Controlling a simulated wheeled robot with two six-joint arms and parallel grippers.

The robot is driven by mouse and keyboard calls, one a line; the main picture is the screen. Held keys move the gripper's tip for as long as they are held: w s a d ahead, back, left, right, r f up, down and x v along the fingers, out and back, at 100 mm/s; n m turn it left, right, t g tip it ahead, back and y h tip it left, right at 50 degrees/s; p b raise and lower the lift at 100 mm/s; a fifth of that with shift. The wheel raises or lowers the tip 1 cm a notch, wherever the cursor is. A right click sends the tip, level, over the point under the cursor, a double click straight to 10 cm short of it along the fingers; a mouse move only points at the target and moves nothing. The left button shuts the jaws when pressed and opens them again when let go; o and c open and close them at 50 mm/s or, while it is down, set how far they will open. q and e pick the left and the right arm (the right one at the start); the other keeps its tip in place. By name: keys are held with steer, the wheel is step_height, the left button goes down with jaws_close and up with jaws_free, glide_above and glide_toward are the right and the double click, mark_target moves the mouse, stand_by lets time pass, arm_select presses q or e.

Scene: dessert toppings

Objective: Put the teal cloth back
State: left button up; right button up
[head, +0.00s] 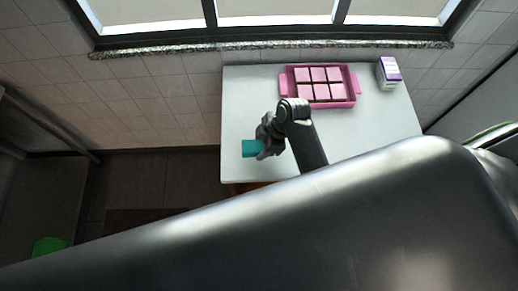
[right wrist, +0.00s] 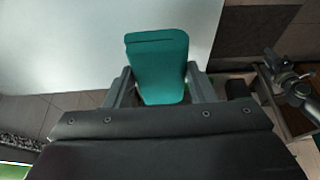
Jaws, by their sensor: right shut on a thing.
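The teal cloth (head: 249,148) looks like a small folded pad. My right gripper (head: 262,147) is shut on it, over the left front part of the white table (head: 240,100). In the right wrist view the teal cloth (right wrist: 158,55) sticks out between the two fingers of my right gripper (right wrist: 159,88). I cannot tell how far it is above the tabletop. What looks like my left gripper (right wrist: 285,72) shows at the right edge of the right wrist view; its jaws are too small to read. It does not show in the head view.
A pink tray (head: 353,86) with several pink square pieces stands at the back of the table. A white and purple carton (head: 389,74) stands at the back right corner. The left part of the tabletop is clear. A green thing (head: 49,246) is at the lower left.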

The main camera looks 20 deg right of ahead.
step_height(320, 180, down, 4)
steer(key=shift+a+f+p, duration=0.1)
steer(key=shift+p, duration=0.3)
steer(key=shift+f, duration=0.3)
arm_select(q)
steer(key=shift+a+r, duration=0.45)
arm_select(e)
steer(key=shift+f, duration=0.2)
steer(key=o, duration=0.9)
steer(key=shift+o, duration=0.2)
arm_select(q)
steer(key=shift+d, duration=0.1)
arm_select(e)
steer(key=shift+r, duration=0.1)
